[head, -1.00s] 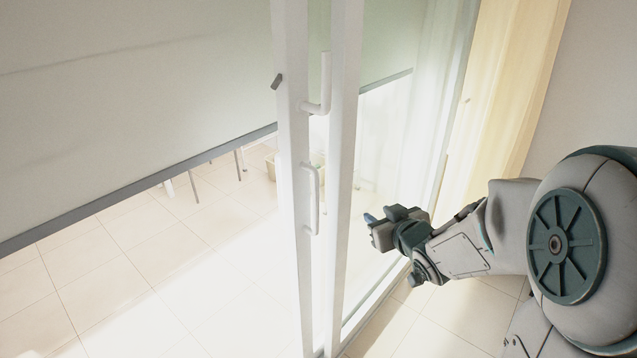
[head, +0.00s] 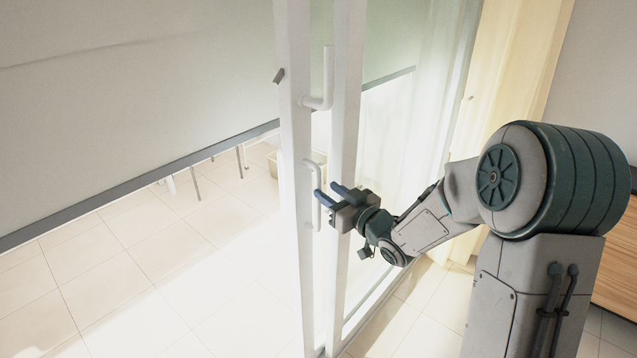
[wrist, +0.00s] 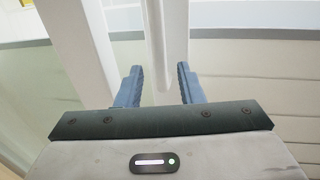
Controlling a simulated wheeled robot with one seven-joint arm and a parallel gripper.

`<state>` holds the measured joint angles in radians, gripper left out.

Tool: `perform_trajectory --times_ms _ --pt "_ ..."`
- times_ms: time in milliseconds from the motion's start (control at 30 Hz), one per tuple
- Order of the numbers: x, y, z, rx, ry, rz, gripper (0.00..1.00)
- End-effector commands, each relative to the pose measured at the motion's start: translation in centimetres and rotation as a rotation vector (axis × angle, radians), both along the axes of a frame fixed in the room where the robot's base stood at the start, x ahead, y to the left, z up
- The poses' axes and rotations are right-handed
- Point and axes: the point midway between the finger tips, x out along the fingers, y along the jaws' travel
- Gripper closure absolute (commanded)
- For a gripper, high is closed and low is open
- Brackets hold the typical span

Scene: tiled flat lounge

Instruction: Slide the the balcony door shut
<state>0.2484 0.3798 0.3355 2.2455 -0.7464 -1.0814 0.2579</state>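The balcony door (head: 294,150) shows as a white-framed glass panel in the head view, with a second white upright (head: 346,120) just right of it. A white vertical pull handle (head: 314,196) is on the door's edge frame, below an L-shaped white lever (head: 326,85). My gripper (head: 332,193) is at the pull handle's height, its blue fingers apart. In the wrist view, my gripper (wrist: 160,88) is open, and a white bar, apparently the handle (wrist: 157,45), reaches down between the two fingers. I cannot tell whether either finger touches it.
A pale blind with a grey bottom rail (head: 140,190) hangs behind the glass. A wooden cabinet (head: 618,255) stands at the far right. The tiled floor (head: 150,285) seen through the glass is largely clear.

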Motion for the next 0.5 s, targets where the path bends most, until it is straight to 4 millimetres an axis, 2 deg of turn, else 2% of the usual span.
perform_trajectory --times_ms 200,500 --pt "2.7 2.4 0.0 0.000 0.000 0.001 0.66" --pt "3.8 3.3 0.0 0.000 0.000 -0.001 0.66"
